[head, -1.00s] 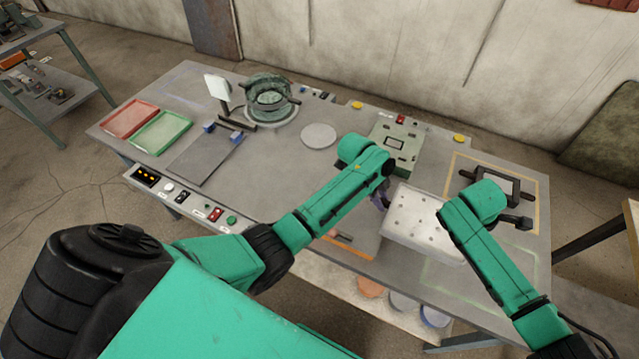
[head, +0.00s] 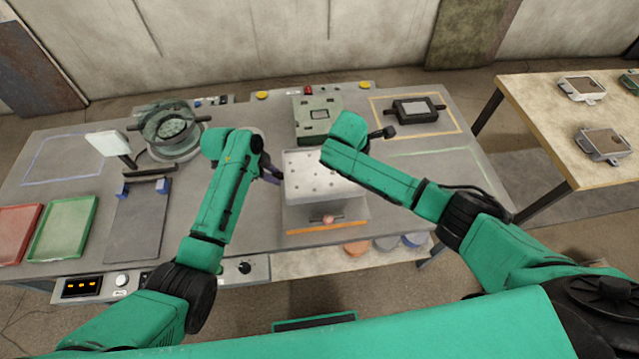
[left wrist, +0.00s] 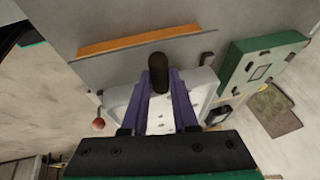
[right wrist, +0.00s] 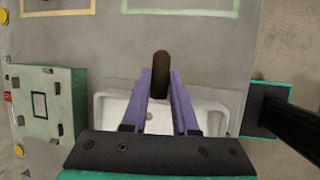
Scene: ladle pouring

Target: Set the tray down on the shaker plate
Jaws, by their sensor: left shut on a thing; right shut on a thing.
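The white tray (head: 310,172) has small dots over its floor and looks level, over the front middle of the table. It also shows in the left wrist view (left wrist: 160,118) and the right wrist view (right wrist: 205,112). My left gripper (left wrist: 160,72) has its purple fingers shut on a dark handle at one tray end. My right gripper (right wrist: 161,72) is shut on the handle at the other end; the forearm hides it in the head view. A dark grey plate with blue blocks (head: 138,222), possibly the shaker plate, lies left of my left arm, away from the tray.
A green block fixture (head: 318,118) stands just behind the tray. A pot (head: 172,128), lamp (head: 108,145), red tray (head: 14,232) and green tray (head: 63,228) are left; a black frame (head: 417,110) is right.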

